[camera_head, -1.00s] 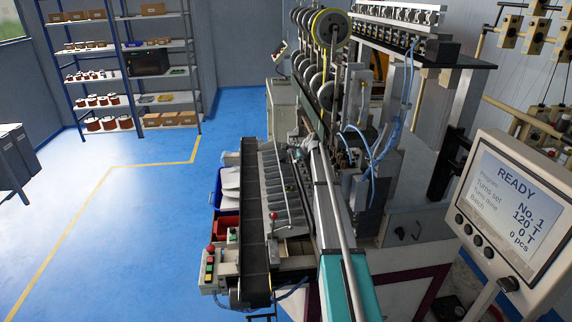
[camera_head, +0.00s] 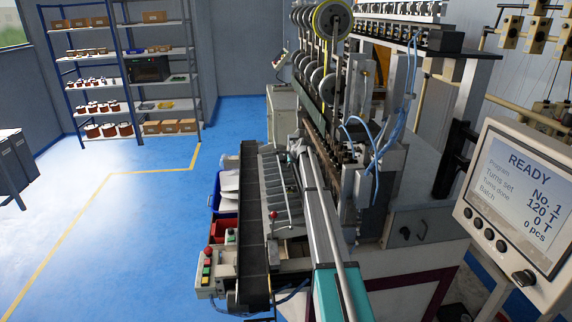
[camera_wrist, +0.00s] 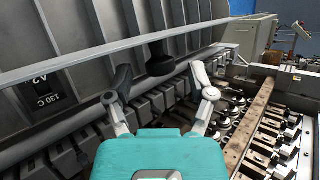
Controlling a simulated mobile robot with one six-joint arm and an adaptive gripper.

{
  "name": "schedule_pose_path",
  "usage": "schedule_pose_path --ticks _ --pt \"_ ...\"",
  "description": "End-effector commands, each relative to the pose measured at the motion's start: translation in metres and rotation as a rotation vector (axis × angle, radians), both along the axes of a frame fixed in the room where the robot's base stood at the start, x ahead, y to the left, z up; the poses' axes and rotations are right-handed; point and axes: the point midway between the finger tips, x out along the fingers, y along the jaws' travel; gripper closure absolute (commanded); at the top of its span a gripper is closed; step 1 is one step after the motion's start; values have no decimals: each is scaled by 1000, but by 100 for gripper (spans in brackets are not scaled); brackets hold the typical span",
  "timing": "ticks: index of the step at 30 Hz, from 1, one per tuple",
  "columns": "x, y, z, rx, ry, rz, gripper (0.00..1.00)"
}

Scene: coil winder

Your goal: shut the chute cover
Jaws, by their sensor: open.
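The chute (camera_head: 275,185) is a grey sloping part with several raised ribs, left of my arm in the head view. In the wrist view its ribbed grey face (camera_wrist: 120,28) fills the upper left. A pale flat bar (camera_wrist: 110,68) runs across it, with a short dark knob (camera_wrist: 160,60) below. I cannot tell for sure which part is the cover. My gripper (camera_wrist: 160,78) is open, its two fingers spread, with the knob showing between and beyond the fingertips. Contact cannot be told. In the head view my gripper (camera_head: 297,148) is small at the chute's far end.
A dark conveyor belt (camera_head: 252,225) runs along the chute's left. A lever with a red knob (camera_head: 273,214) stands at its near end. A row of metal spindles (camera_wrist: 275,145) lies right of my gripper. A screen reading READY (camera_head: 525,195) stands at right. The blue floor at left is clear.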

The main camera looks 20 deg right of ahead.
Motion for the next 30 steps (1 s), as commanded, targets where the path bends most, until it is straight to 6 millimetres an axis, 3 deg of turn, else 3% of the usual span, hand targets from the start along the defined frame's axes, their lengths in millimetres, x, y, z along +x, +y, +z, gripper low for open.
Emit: schedule_pose_path --ticks 11,22,30 --pt "1 0 -1 0 0 0 31" --pt "1 -2 -1 0 0 -1 100" --pt "1 -2 -1 -3 1 -3 100"
